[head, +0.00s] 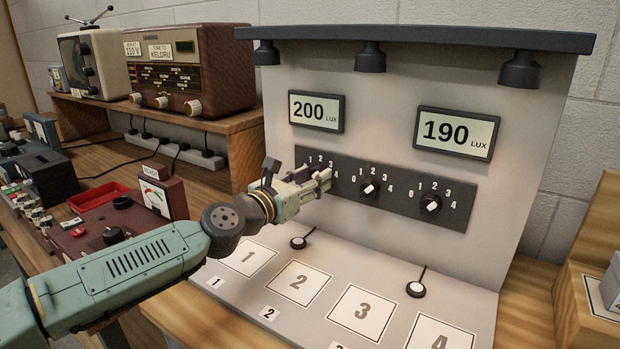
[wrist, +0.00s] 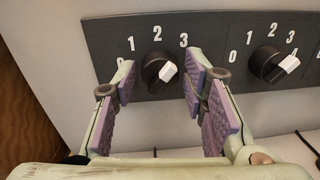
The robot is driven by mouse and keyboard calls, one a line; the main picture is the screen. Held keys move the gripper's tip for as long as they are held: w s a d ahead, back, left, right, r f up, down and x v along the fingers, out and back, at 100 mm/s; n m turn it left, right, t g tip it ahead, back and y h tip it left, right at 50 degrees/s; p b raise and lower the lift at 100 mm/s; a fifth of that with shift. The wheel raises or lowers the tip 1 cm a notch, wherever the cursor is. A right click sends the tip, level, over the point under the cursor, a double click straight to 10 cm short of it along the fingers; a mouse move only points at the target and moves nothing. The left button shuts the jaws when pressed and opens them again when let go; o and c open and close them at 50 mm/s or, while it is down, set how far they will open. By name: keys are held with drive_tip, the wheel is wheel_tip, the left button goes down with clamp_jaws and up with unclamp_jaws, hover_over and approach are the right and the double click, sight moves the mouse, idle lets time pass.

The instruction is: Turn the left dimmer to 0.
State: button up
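The left dimmer (wrist: 152,65) is a black round knob with a white mark, seen in the wrist view under the numbers 0 to 3. My gripper (wrist: 159,82) is open, with a purple-padded finger on each side of the knob and a visible gap to both. In the head view, my gripper (head: 322,182) is at the left end of the dark dimmer panel (head: 400,205) and hides most of the left dimmer. The left display (head: 316,111) reads 200 LUX.
The middle dimmer (head: 368,188) sits close to the right of my gripper, and the right dimmer (head: 430,203) is beyond it. The right display (head: 455,133) reads 190 LUX. Below, a light board (head: 330,267) has numbered squares and small wired discs.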

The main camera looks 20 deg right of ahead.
drive_tip(key=c, duration=0.8)
drive_tip(key=shift+n, duration=0.3)
drive_tip(key=n+b, duration=0.1)
drive_tip(key=n, duration=0.3)
drive_tip(key=shift+f, duration=0.1)
drive_tip(key=n, duration=0.6)
drive_tip(key=shift+t, duration=0.3)
drive_tip(key=n+p, duration=0.1)
drive_tip(key=n, duration=0.5)
drive_tip(key=shift+n+t+p, duration=0.4)
drive_tip(key=n, duration=0.3)
drive_tip(key=n+p, duration=0.1)
drive_tip(key=n, duration=0.3)
drive_tip(key=shift+f+t+y, duration=0.2)
drive_tip(key=shift+t+y, duration=0.1)
drive_tip(key=shift+y, duration=0.1)
drive_tip(key=shift+n, duration=0.3)
